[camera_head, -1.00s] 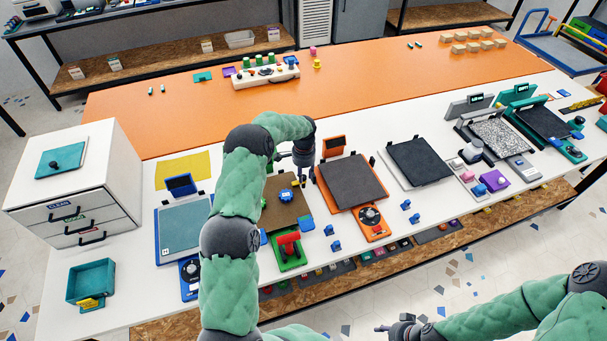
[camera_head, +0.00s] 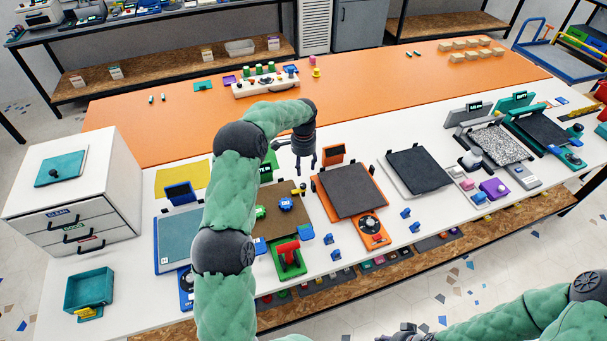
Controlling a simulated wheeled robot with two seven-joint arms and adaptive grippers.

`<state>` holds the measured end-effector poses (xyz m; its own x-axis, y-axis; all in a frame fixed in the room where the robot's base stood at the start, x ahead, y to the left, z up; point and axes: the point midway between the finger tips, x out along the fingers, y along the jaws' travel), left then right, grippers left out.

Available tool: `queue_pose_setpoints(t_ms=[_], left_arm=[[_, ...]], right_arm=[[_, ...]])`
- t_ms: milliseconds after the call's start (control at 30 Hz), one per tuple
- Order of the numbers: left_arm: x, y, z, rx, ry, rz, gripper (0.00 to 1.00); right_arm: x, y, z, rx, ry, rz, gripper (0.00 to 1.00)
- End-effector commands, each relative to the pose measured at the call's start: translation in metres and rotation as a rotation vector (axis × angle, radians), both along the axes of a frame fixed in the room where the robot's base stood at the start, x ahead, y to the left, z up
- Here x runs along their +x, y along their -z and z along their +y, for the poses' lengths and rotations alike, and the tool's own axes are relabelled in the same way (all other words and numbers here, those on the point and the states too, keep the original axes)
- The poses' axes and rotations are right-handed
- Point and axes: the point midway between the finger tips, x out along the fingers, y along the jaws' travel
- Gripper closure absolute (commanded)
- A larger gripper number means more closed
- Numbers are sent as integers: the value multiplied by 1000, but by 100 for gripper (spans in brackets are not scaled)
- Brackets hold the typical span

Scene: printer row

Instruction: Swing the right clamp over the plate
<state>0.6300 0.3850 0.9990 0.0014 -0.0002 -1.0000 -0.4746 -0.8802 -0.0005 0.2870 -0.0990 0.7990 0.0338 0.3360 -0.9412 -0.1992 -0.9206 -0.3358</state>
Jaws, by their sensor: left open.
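A brown plate (camera_head: 271,219) lies on the green machine left of centre, partly hidden behind my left arm. A blue knob (camera_head: 285,204) sits on the plate. A small black and yellow clamp (camera_head: 298,191) shows at the plate's right back edge. Its exact angle is too small to tell. My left gripper (camera_head: 305,170) points down, open and empty, apart from the clamp and just behind it in the picture. Any clamp at the plate's left side is hidden by my arm. My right gripper (camera_head: 398,336) is cut off at the bottom edge.
An orange machine with a dark plate (camera_head: 352,188) stands close to the right of the gripper. A red-handled green device (camera_head: 288,257) stands in front of the brown plate.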

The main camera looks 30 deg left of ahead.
Motion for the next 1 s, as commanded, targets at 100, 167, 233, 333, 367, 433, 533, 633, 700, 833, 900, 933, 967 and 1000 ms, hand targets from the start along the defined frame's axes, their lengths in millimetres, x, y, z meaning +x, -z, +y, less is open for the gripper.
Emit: queue_pose_setpoints(t_ms=[100, 167, 233, 333, 367, 433, 533, 633, 700, 833, 900, 933, 967, 1000], left_arm=[[1, -14, 0, 0, 1, -1, 50], [1, -19, 0, 0, 1, -1, 50], [0, -22, 0, 0, 1, -1, 50], [0, -23, 0, 0, 1, 0, 50], [0, -23, 0, 0, 1, 0, 50], [0, -23, 0, 0, 1, 0, 50], [0, -23, 0, 0, 0, 0, 50], [0, -23, 0, 0, 0, 0, 50], [0, -23, 0, 0, 0, 0, 50], [0, -25, 0, 0, 0, 0, 50], [0, -31, 0, 0, 0, 0, 50], [0, -35, 0, 0, 0, 0, 50], [0, -40, 0, 0, 0, 0, 50], [0, -48, 0, 1, 0, 0, 50]], right_arm=[[0, 0, 0, 0, 0, 0, 60], [0, 0, 0, 0, 0, 0, 60], [0, 0, 0, 0, 0, 0, 60], [0, 0, 0, 0, 0, 0, 60], [0, 0, 0, 0, 0, 0, 60], [0, 0, 0, 0, 0, 0, 60], [0, 0, 0, 0, 0, 0, 60], [0, 0, 0, 0, 0, 0, 60], [0, 0, 0, 0, 0, 0, 60], [0, -2, 0, 0, 0, 0, 60], [0, -8, 0, 0, 0, 0, 60], [0, -12, 0, 0, 0, 0, 60], [0, -17, 0, 0, 0, 0, 60], [0, -25, 0, 0, 0, 0, 60]])
